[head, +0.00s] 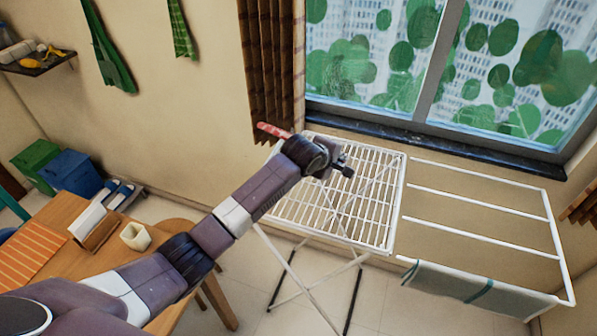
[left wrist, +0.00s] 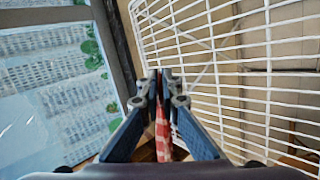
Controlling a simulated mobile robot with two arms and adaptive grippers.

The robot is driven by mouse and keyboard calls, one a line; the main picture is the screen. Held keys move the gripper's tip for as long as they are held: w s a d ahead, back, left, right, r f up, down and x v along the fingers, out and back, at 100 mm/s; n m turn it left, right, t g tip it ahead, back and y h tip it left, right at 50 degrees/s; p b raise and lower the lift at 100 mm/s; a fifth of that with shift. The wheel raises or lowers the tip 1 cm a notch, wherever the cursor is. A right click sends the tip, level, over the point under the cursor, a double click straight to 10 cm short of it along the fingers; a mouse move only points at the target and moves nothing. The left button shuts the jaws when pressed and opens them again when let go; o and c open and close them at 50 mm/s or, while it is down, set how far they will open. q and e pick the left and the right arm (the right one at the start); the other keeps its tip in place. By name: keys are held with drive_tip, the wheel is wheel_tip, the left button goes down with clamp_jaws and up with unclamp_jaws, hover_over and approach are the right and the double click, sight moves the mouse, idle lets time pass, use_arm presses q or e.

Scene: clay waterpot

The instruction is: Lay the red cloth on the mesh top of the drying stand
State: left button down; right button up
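The red cloth (head: 273,130) shows in the head view as a small red and white patterned strip, sticking out to the left past my wrist over the far left corner of the stand. My left gripper (head: 327,160) is above the white mesh top (head: 370,225) of the drying stand. In the left wrist view the fingertips of my left gripper (left wrist: 166,78) are together, with the red cloth (left wrist: 163,135) bunched narrow between the fingers. The mesh top (left wrist: 225,60) lies beyond them. The wrist hides part of the cloth in the head view. My right gripper is not in view.
A side rack (head: 480,198) with a pale towel (head: 475,287) extends to the right of the mesh. A window (head: 450,75) with a dark sill and a brown curtain (head: 273,70) stand behind. A wooden table (head: 85,262) is at the left. Most of the mesh is bare.

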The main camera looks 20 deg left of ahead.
use_arm(q)
wheel_tip(320, 180, down, 7)
drive_tip(key=b, duration=0.7)
drive_tip(key=shift+a, duration=0.1)
drive_tip(key=shift+s+f+b, duration=0.2)
drive_tip(key=shift+f+b, duration=0.25)
drive_tip(key=shift+f, duration=0.35)
drive_tip(key=shift+w+f, duration=0.15)
drive_tip(key=shift+f, duration=0.35)
drive_tip(key=c, duration=2.3)
unclamp_jaws()
